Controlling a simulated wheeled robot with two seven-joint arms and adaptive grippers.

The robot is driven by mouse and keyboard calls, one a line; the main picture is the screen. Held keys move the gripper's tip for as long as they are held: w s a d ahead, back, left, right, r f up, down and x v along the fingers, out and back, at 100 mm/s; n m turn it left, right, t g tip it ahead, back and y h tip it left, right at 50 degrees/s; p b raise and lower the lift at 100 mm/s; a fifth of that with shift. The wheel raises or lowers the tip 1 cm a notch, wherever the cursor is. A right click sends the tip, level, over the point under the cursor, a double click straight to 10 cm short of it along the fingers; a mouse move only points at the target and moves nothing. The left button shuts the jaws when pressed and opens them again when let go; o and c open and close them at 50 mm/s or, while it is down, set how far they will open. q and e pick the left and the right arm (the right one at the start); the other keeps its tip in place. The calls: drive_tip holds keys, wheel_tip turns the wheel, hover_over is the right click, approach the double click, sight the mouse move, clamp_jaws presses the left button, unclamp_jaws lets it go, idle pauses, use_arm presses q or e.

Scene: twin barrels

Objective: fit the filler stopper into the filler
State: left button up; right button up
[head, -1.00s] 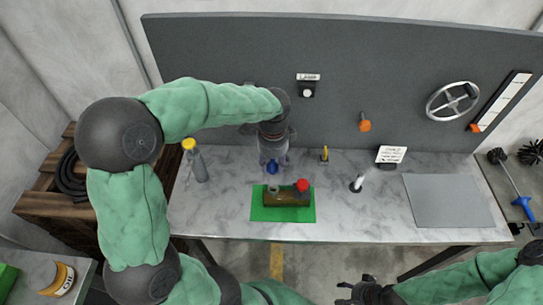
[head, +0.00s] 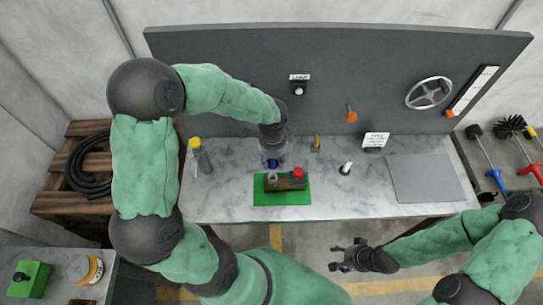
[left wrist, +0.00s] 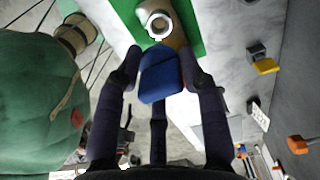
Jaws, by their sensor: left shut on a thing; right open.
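The blue filler stopper (head: 272,163) is between the fingers of my left gripper (head: 271,159), which is shut on it. It shows large in the left wrist view (left wrist: 160,80), with the fingers (left wrist: 160,62) on both sides. The filler (head: 271,176) is a pale round collar on the left part of a brown barrel (head: 284,184). Its open ring (left wrist: 158,25) shows just beyond the stopper in the left wrist view. Stopper and filler are apart, with the stopper held over or slightly behind the filler. My right gripper (head: 346,257) is open and empty in front of the bench.
A red cap (head: 298,172) sits on the barrel's right part. The barrel lies on a green mat (head: 295,199). A yellow-topped bottle (head: 201,157) stands left, a small white-topped item (head: 346,168) right. A grey panel (head: 340,75) rises behind the bench.

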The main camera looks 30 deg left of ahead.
sight(273, 169)
idle(0.3)
use_arm(q)
drive_tip(key=shift+f+b, duration=2.2)
drive_tip(key=shift+f, duration=0.75)
drive_tip(key=shift+f+b, duration=1.15)
drive_tip(key=shift+f, duration=0.5)
drive_tip(key=o, duration=1.2)
drive_tip(key=shift+o, duration=0.2)
drive_tip(key=shift+r, duration=0.15)
wheel_tip(273, 169, up, 12)
drive_tip(key=shift+f, duration=0.1)
